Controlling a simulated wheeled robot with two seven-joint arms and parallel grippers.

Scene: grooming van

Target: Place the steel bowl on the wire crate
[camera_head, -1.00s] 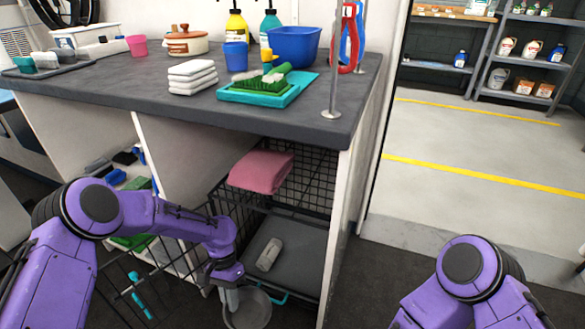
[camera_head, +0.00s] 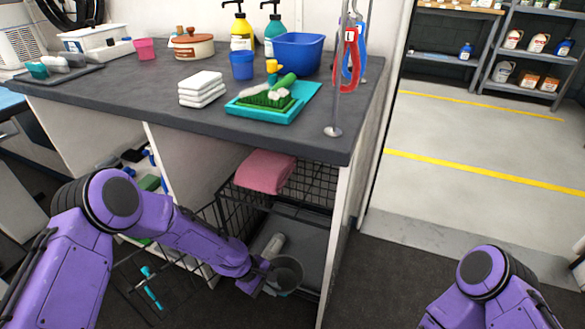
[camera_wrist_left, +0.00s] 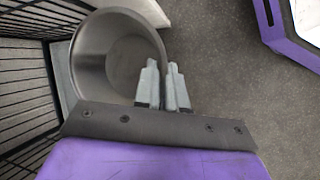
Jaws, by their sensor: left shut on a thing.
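The steel bowl (camera_head: 288,272) is grey and open at the top. It is held off the floor in front of the open bay under the counter. My left gripper (camera_head: 268,277) is shut on its rim. In the left wrist view the fingers (camera_wrist_left: 163,88) pinch the right side of the steel bowl (camera_wrist_left: 115,50), which looks empty. The black wire crate (camera_head: 238,212) stands in the bay, behind and above the bowl. A folded pink towel (camera_head: 265,171) lies on its top at the left. My right gripper is out of view.
The grey counter (camera_head: 130,100) overhangs the crate. A white side panel (camera_head: 340,225) bounds the bay on the right. A pale roll-like item (camera_head: 274,246) lies inside, just behind the bowl. Open wire doors stand at the left. The dark floor to the right is clear.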

